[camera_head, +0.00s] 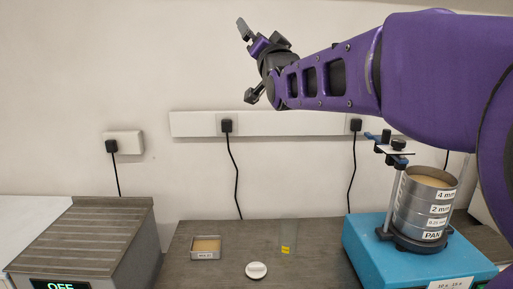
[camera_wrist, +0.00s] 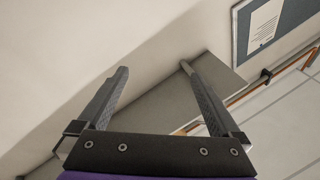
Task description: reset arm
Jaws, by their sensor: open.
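My purple arm reaches in from the right in the head view, raised well above the bench. My gripper (camera_head: 250,62) is at its end in front of the wall, with nothing near it. In the wrist view my gripper (camera_wrist: 152,75) shows two dark fingers spread wide apart. Nothing is between the fingertips; the wall and a grey surface show beyond them.
On the bench (camera_head: 225,272) are a small labelled tray (camera_head: 205,254), a white round lid (camera_head: 256,270) and a clear item with a yellow label (camera_head: 287,249). A sieve stack (camera_head: 424,215) stands on a blue shaker (camera_head: 385,258). A grey box (camera_head: 85,240) reads OFF.

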